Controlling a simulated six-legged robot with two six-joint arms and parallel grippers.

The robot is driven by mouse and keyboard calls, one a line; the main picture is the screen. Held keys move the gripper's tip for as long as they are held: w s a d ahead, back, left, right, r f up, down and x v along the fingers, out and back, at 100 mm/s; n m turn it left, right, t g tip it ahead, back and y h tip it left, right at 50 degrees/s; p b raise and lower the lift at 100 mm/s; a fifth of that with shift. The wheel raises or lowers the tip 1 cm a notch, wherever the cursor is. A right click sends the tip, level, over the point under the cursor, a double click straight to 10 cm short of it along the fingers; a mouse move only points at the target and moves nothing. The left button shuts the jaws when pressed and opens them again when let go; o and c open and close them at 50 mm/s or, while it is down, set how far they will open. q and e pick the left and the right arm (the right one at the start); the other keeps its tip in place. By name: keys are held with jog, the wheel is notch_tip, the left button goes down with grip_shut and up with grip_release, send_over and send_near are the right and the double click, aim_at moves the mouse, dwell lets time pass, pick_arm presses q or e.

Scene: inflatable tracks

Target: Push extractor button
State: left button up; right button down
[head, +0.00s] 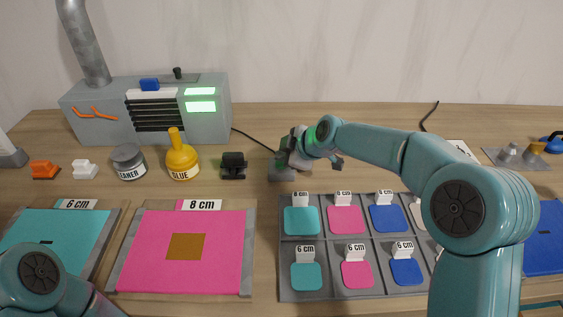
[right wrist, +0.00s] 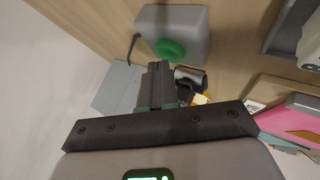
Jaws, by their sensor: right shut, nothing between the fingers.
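The extractor (head: 165,127) is a grey box with a pipe, dark slots and lit pale-green panels at the back left. A dark cable runs from it toward a small grey button box (head: 283,173), partly hidden by my right gripper (head: 281,161). In the right wrist view the button box (right wrist: 197,22) carries a round green button (right wrist: 170,49). My right gripper (right wrist: 158,70) is shut and empty, its fingertips appearing close to the button; I cannot tell if they touch. My left arm shows at the bottom left, but its gripper is out of view.
A black block (head: 233,166), yellow glue bottle (head: 181,160) and grey jar (head: 128,163) stand left of the button box. A grey tray (head: 290,241) of coloured pieces lies in front. A pink sheet (head: 214,275) lies front left.

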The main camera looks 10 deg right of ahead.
dwell(0.3)
jog(key=shift+r+p, duration=0.35)
jog(key=shift+r, duration=0.5)
notch_tip(320, 180, up, 6)
jog(key=p, duration=0.3)
jog(key=shift+p, duration=0.4)
jog(key=shift+s, duration=0.1)
